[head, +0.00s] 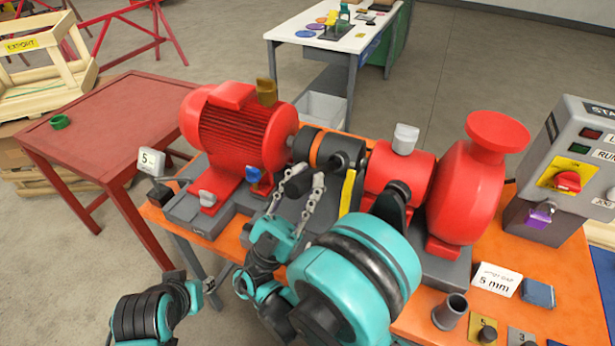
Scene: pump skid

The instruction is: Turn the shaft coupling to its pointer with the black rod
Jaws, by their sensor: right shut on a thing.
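The shaft coupling (328,150) is a dark cylinder with an orange band, between the red motor (240,130) and the red pump (470,185). A yellow upright piece (347,193), which looks like the pointer, stands at its front right. My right gripper (308,174) is in front of the coupling, its grey fingers reaching up to it. It is shut on a dark piece between the fingers, seemingly the black rod (298,186), mostly hidden. I cannot tell whether it touches the coupling. My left gripper (194,285) is low at the left, away from the skid; its jaws are unclear.
A control box (565,170) with a red switch stands at the right. A card (497,279), a blue block (538,293) and a grey cup (450,311) sit on the orange bench (420,325). A dark red table (110,118) at the left is mostly bare.

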